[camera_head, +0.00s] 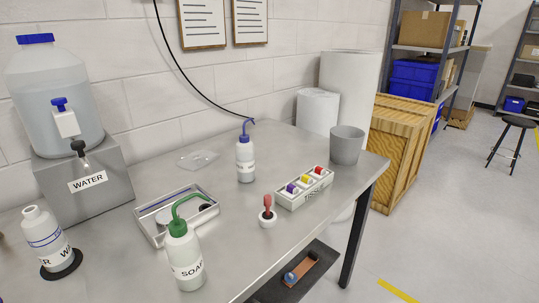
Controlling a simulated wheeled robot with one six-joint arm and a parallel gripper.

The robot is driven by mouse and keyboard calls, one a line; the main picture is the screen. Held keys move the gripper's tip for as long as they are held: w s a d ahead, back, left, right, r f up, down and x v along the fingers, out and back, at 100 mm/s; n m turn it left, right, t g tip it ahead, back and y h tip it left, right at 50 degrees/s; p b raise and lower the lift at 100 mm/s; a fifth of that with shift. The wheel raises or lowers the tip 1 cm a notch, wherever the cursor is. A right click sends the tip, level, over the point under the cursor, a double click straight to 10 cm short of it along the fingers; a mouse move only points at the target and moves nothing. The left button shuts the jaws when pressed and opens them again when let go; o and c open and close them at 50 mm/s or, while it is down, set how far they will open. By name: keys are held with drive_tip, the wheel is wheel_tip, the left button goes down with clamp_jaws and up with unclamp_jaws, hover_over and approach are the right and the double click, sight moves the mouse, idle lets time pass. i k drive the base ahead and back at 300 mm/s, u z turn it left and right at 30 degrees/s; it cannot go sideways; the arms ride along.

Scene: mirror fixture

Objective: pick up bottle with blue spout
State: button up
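The bottle with the blue spout (245,160) is a white squeeze bottle with a blue cap and a thin bent blue spout. It stands upright on the grey metal table (225,205), near the middle of the head view. Its label is too small to read in full. A similar bottle with a green spout (186,262), marked SOAP, stands closer at the front. My gripper is not in view.
A water jug (52,90) on a box and a white bottle (45,238) are left.

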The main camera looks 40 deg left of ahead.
sight(245, 150)
drive_tip(key=u, duration=0.2)
drive_tip(key=i, duration=0.7)
drive_tip(key=u, duration=0.95)
drive_tip(key=i, duration=0.6)
drive_tip(key=u, duration=0.65)
